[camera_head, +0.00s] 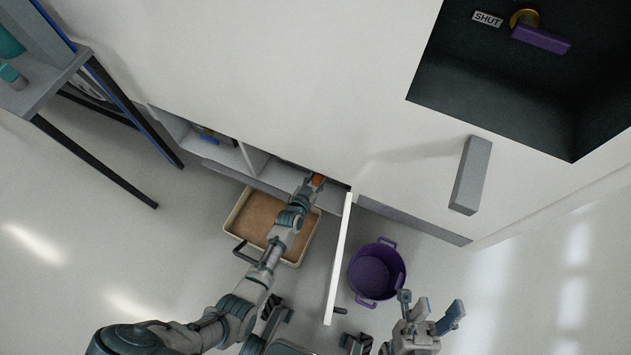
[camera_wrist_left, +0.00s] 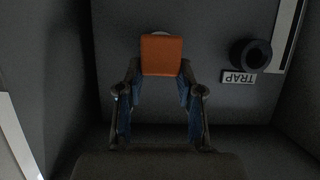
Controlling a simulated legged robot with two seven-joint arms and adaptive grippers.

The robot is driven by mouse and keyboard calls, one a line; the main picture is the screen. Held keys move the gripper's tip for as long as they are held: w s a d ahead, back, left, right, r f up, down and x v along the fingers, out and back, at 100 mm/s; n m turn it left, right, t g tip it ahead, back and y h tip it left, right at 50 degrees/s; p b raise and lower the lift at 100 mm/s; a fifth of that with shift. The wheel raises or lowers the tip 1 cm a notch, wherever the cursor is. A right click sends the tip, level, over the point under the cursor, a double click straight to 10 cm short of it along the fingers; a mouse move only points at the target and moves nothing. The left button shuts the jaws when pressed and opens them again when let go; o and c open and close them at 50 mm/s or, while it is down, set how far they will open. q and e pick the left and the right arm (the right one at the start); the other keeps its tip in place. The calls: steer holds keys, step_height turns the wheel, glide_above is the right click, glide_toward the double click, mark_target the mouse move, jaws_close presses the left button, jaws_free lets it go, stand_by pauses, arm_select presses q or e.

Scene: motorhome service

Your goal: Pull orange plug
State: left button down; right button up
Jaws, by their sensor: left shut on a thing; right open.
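The orange plug (camera_wrist_left: 162,55) is a block at the back of a dark compartment in the left wrist view, with a pale rim showing behind its top edge. In the head view a small part of the orange plug (camera_head: 318,181) shows at the compartment opening. My left gripper (camera_wrist_left: 161,82) reaches into the compartment and is shut on the orange plug, a finger on each side. The left gripper also shows in the head view (camera_head: 312,184), partly hidden by the cabinet edge. My right gripper (camera_head: 432,310) is open and empty at the lower right.
A white door (camera_head: 338,262) stands open right of my left arm. A purple bucket (camera_head: 376,272) and a beige tray (camera_head: 238,218) are on the floor. A TRAP label (camera_wrist_left: 239,76) sits below a black ring (camera_wrist_left: 250,54). A purple handle (camera_head: 541,39) is in the upper recess.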

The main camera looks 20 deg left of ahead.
arm_select(q)
steer(key=shift+w+b, duration=0.4)
steer(key=shift+w, duration=0.6)
steer(key=c, duration=0.7)
jaws_free()
steer(key=shift+s, duration=0.2)
steer(key=v, duration=1.1)
steer(key=shift+s+r, duration=0.2)
